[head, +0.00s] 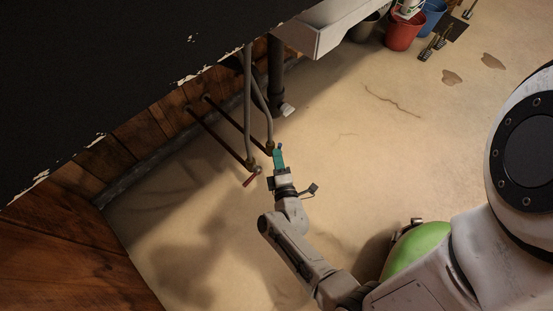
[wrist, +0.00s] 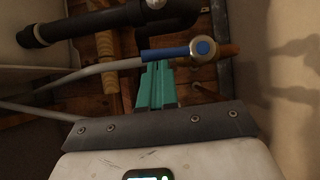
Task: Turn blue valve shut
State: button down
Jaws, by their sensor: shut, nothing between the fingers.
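In the wrist view the handle points left from the cap, roughly along the grey hose (wrist: 105,66). A small bit of blue (head: 280,145) shows at my gripper's tip in the head view. My gripper (wrist: 157,66) has teal fingers, shut with nothing between them. Their tips are right at the handle's lower edge, toward its free end; I cannot tell whether they touch. A red-handled valve (head: 250,179) sits to the left in the head view.
Two pipes (head: 222,132) run from the wooden wall (head: 140,133) to the valves. A black drain pipe (wrist: 85,22) lies close by, upper left. A white basin (head: 325,25) overhangs. A red bucket (head: 402,34) stands farther off; the floor is mostly clear.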

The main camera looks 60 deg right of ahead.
jog(key=shift+r, duration=0.1)
jog(key=shift+d+m+p, duration=0.2)
jog(key=shift+m+p, duration=0.1)
jog(key=shift+p, duration=0.25)
jog(key=shift+r+y+p, duration=0.15)
jog(key=shift+y+p, duration=0.15)
jog(key=s+d+f+m+g+y+p, duration=0.1)
jog(key=s+d+m+y+p, duration=0.1)
jog(key=d+m+y, duration=0.5)
jog(key=shift+f+m+y+p, duration=0.4)
jog(key=shift+m+y+p, duration=0.15)
jog(key=shift+m+y, duration=0.5)
jog(key=shift+d, duration=0.25)
dwell(0.4)
jog(key=shift+s, duration=0.1)
dwell(0.4)
